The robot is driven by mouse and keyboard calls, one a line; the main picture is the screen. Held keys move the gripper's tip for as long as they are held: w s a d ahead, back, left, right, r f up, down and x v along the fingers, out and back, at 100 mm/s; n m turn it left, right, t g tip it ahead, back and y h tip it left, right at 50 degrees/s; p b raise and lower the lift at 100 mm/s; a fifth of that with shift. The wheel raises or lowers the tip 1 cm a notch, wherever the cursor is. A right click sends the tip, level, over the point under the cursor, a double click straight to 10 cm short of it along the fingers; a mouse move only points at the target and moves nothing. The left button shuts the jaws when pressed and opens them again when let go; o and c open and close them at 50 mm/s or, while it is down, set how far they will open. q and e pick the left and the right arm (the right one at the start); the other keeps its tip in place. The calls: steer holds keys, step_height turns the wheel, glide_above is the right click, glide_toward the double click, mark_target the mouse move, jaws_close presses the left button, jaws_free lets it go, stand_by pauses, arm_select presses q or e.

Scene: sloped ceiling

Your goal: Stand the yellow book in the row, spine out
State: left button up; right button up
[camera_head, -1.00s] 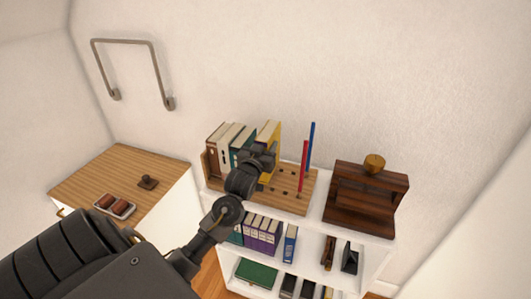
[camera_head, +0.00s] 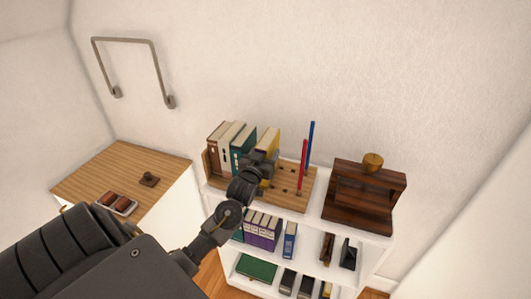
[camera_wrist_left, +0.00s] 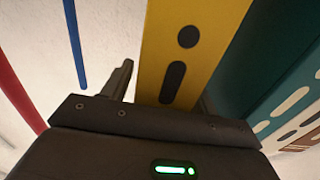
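The yellow book (camera_head: 268,142) stands roughly upright on the wooden rack, at the right end of the row beside the teal book (camera_head: 242,142). In the left wrist view the yellow book (camera_wrist_left: 195,45) turns its spine, with a dark dot and a dark oval, toward me. My left gripper (camera_head: 264,160) is at the spine. One finger shows left of the book with a narrow gap of wall between them, so the gripper looks open. The other finger is mostly hidden near the teal book (camera_wrist_left: 270,75). My right gripper is out of view.
A red rod (camera_head: 304,165) and a blue rod (camera_head: 311,147) rise from the rack's board (camera_head: 290,198) to the right. A dark wooden stand (camera_head: 362,200) with a brass knob is farther right. Shelves with more books lie below. A wood-topped cabinet (camera_head: 110,170) is at left.

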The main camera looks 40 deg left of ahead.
arm_select(q)
steer(key=b+v, duration=0.3)
steer(key=v, duration=0.9)
steer(key=shift+r, duration=0.2)
